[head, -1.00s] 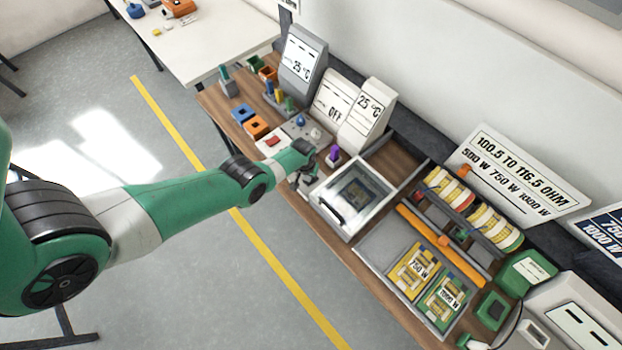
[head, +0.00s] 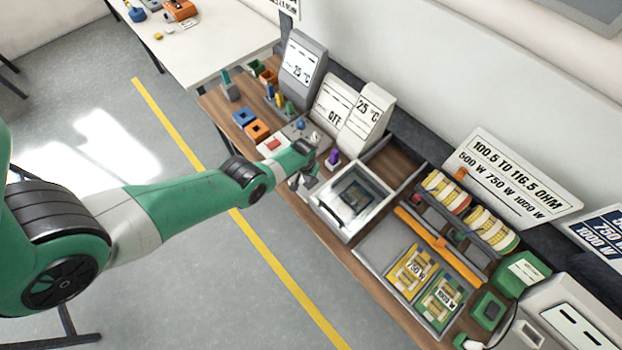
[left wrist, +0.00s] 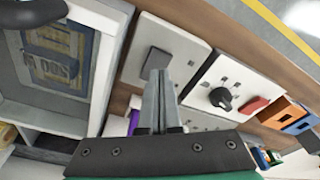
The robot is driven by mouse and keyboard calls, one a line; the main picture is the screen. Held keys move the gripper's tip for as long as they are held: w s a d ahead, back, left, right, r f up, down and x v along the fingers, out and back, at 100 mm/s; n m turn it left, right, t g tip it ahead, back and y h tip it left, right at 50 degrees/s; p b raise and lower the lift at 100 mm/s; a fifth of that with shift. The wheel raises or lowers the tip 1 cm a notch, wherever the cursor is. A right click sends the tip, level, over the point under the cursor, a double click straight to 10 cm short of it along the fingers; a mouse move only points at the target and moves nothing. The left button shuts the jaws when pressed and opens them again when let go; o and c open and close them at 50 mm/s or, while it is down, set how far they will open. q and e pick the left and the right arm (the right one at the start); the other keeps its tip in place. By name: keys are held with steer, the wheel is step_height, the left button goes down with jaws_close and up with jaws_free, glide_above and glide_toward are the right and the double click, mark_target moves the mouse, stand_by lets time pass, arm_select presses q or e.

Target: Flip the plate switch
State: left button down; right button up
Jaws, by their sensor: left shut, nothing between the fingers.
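The plate switch is a dark grey rocker (left wrist: 155,62) on a pale grey plate (left wrist: 184,50) in the left wrist view. My left gripper (left wrist: 158,78) is shut and empty, its fingertips overlapping the lower part of the rocker; I cannot tell whether they touch it. In the head view my left gripper (head: 296,184) is low at the bench front, beside the glass-topped press (head: 350,198), and the rocker is hidden by the gripper and wrist. A display reading OFF (head: 334,119) stands behind. My right gripper is not in view.
Beside the rocker plate is another plate with a black knob (left wrist: 220,98) and a red button (left wrist: 253,105). A purple object (head: 332,157) stands close behind the gripper. Orange and blue blocks (head: 257,130) lie left. The floor (head: 230,280) before the bench is clear.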

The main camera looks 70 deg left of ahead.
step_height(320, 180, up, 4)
steer(key=p, duration=0.3)
stand_by(0.5)
